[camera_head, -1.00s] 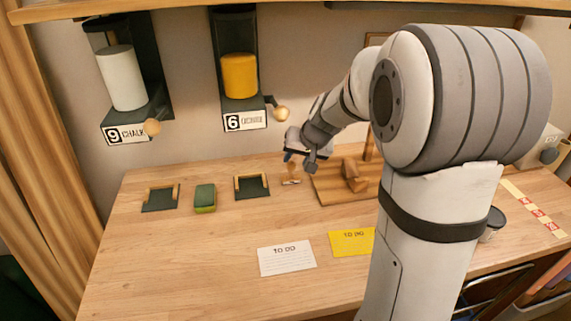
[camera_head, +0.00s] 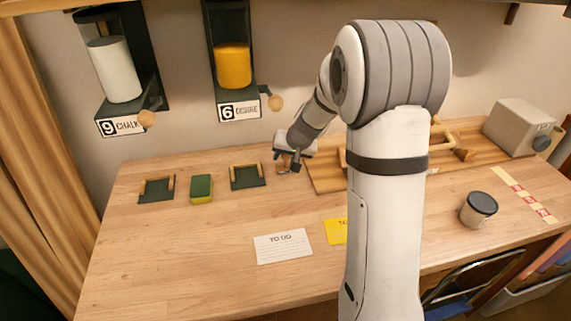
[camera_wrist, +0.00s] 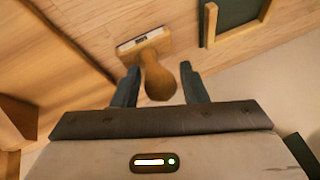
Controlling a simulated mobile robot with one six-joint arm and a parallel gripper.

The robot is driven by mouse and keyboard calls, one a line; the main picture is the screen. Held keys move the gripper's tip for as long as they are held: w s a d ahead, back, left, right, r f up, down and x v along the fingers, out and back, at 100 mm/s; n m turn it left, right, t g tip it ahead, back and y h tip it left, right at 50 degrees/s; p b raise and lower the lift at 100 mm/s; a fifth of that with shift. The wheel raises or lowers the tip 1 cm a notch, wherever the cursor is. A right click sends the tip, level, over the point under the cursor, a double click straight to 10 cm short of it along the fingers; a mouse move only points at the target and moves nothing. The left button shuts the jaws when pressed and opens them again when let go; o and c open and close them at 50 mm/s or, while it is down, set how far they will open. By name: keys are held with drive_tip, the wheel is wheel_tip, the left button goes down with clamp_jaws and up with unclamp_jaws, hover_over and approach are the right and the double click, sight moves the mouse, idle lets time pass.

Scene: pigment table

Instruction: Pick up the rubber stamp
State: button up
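The rubber stamp (camera_wrist: 158,75) shows in the wrist view, with a rounded wooden handle and a flat wooden base bearing a pale label. Its handle lies between the two fingers of my gripper (camera_wrist: 160,88), which stand apart with a gap visible on each side. In the head view my gripper (camera_head: 287,158) is low over the back of the table, beside the left edge of the wooden board. The stamp is mostly hidden there by the gripper.
The wooden board (camera_head: 325,178) lies right of the gripper. Dark trays (camera_head: 247,177) and a green-yellow sponge (camera_head: 201,189) lie left. A white card (camera_head: 283,246) is in front. A lidded jar (camera_head: 478,210) stands right. Dispensers hang on the wall above.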

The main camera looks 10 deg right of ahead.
sight(287, 156)
drive_tip(key=c, duration=0.7)
drive_tip(key=shift+s+r, duration=0.1)
drive_tip(key=shift+r, duration=0.15)
wheel_tip(287, 156, up, 6)
drive_tip(key=shift+s+r, duration=0.25)
drive_tip(key=shift+s, duration=0.35)
drive_tip(key=s+b, duration=0.3)
drive_tip(key=s, duration=1.5)
drive_tip(key=shift+s+b, duration=0.35)
